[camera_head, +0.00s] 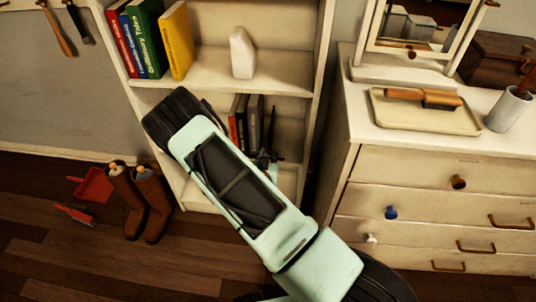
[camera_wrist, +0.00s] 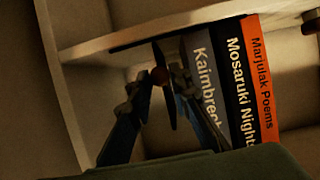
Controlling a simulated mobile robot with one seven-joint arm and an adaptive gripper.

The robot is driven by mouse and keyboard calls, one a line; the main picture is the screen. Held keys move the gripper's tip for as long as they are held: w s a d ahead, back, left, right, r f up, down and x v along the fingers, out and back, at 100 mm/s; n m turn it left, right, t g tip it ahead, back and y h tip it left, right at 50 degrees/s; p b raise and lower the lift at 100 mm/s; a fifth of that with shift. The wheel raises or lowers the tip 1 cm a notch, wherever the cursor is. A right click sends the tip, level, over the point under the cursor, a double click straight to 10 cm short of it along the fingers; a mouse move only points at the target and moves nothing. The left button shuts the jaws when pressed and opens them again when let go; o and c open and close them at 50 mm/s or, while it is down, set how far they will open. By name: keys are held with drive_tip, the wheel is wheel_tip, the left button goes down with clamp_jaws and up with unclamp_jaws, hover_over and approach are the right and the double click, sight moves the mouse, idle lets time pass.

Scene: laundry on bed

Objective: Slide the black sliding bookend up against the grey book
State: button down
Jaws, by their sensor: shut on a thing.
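In the head view the grey book (camera_head: 254,122) is on the lower shelf, and my gripper (camera_head: 265,164) is partly hidden by my arm.
A black book (camera_wrist: 237,80) and an orange book (camera_wrist: 262,75) stand beyond the grey one. The shelf board (camera_head: 215,84) above holds several books and a white bookend (camera_head: 242,53). A dresser (camera_head: 430,185) stands right; brown boots (camera_head: 140,200) stand left.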

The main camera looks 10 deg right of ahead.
drive_tip(key=a, duration=0.2)
drive_tip(key=w+a+b, duration=0.1)
drive_tip(key=shift+w+a, duration=0.1)
drive_tip(key=shift+a, duration=0.25)
drive_tip(key=c, duration=1.8)
unclamp_jaws()
drive_tip(key=shift+o, duration=0.2)
drive_tip(key=v, duration=1.2)
drive_tip(key=shift+d, duration=0.1)
